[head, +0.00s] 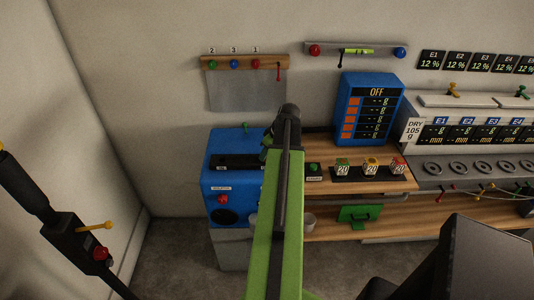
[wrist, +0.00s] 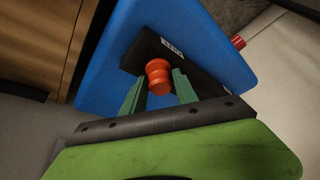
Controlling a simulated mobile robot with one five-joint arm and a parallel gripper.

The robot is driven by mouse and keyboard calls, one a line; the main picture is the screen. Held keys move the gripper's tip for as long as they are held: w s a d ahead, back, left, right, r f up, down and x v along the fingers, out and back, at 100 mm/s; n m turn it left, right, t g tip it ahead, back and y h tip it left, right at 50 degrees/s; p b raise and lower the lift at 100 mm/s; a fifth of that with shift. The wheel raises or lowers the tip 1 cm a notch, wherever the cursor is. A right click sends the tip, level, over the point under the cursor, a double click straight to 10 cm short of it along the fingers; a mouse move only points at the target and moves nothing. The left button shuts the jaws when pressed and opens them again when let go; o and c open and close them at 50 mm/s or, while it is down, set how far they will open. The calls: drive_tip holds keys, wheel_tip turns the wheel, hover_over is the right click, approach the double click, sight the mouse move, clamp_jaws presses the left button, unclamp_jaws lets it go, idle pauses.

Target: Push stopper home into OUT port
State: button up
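An orange-red stopper (wrist: 158,75) stands at the black strip (wrist: 190,65) on top of the blue machine (wrist: 112,62). How deep it sits is hard to tell. My gripper (wrist: 160,82) has its two green fingers apart, one on each side of the stopper, with narrow gaps showing. A small white label (wrist: 172,47) is on the strip beside the stopper; its letters are too small to read surely. In the head view the blue machine (head: 217,180) stands left of my green arm, which hides the stopper and most of my gripper (head: 266,147).
A red knob (head: 222,198) is on the machine's front. A wooden bench (head: 330,182) with small numbered blocks and a blue OFF panel (head: 368,108) stand to the right. A rail (head: 240,62) with coloured knobs hangs on the wall above.

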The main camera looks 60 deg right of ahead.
drive_tip(key=o, duration=0.3)
drive_tip(key=p+v, duration=1.6)
drive_tip(key=v, duration=0.1)
drive_tip(key=shift+r, duration=0.25)
drive_tip(key=shift+a, duration=0.1)
